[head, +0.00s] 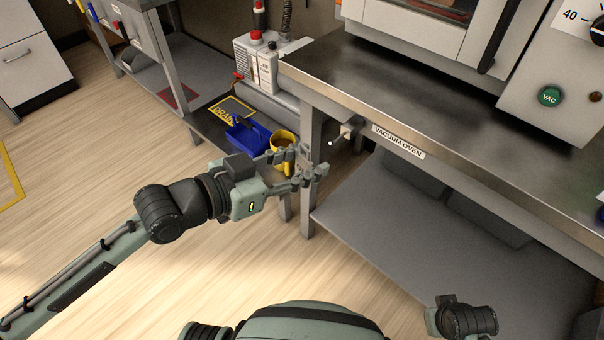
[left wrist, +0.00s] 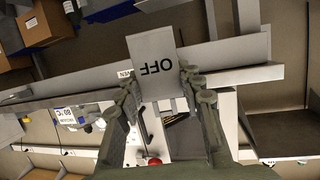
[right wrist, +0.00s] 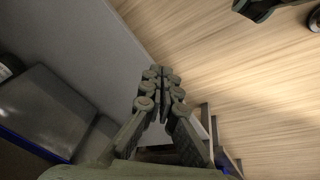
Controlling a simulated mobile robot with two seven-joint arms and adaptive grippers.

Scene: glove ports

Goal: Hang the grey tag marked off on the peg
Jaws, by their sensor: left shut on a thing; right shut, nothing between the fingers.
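The grey tag marked OFF (left wrist: 152,55) is held between the fingers of my left gripper (left wrist: 160,85), with its lettering upside down in the left wrist view. In the head view my left gripper (head: 307,166) is just left of and below the peg (head: 337,140), and the tag is hard to make out. The peg sticks out from a small block at the front edge of the bench, left of the VACUUM OVEN label (head: 398,141). The tag is apart from the peg. My right gripper (right wrist: 160,88) is shut and empty, away from the peg.
The steel bench (head: 400,100) carries the oven, with a grey lower shelf (head: 400,230) beneath. Behind my left gripper are a yellow container (head: 283,145) and a blue caddy (head: 247,138). A bench leg (head: 308,190) stands close to the gripper. Open wooden floor lies at left.

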